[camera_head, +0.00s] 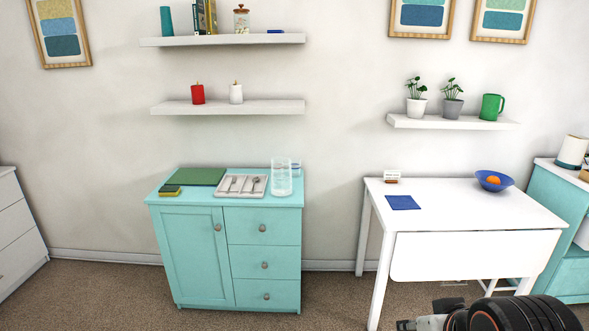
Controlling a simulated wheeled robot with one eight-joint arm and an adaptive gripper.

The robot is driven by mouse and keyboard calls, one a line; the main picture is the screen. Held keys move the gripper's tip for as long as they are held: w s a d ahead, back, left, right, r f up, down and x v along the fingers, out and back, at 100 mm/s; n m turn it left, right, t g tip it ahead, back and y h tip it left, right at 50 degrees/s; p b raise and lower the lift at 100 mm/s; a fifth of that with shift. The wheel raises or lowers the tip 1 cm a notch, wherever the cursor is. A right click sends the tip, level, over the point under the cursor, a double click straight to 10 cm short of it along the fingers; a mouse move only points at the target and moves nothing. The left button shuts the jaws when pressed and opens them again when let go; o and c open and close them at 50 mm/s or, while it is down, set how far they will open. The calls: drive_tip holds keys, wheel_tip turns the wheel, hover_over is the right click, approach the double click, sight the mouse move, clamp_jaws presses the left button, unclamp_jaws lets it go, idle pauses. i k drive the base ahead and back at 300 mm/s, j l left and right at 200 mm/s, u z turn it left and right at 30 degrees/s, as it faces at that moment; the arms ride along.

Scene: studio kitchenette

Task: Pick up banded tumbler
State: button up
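A tall clear glass tumbler (281,178) stands upright at the right end of the turquoise cabinet's top (270,202). Faint lighter bands seem to run around it, but it is too small to be sure. A small whitish and blue item (296,169) shows just behind its right side, partly hidden by the glass. My gripper (408,325) is at the bottom edge, right of centre, far from the tumbler and in front of the white table. Its fingers are cut off or too small to read.
A cutlery tray (263,193) lies touching or close to the tumbler's left, with a green board (195,177) and a sponge (170,190) further left. A white table (460,200) holds a blue bowl (508,183) and a blue cloth (402,202). Carpet (335,290) is clear between cabinet and table.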

sight(295, 167)
drive_tip(key=i+j, duration=0.25)
drive_tip(key=i, duration=0.2)
drive_tip(key=i+j, duration=0.2)
drive_tip(key=i, duration=0.25)
drive_tip(key=i+j, duration=0.25)
drive_tip(key=i, duration=0.2)
drive_tip(key=i+j, duration=0.25)
drive_tip(key=i, duration=0.15)
drive_tip(key=i+j, duration=0.25)
drive_tip(key=i, duration=0.2)
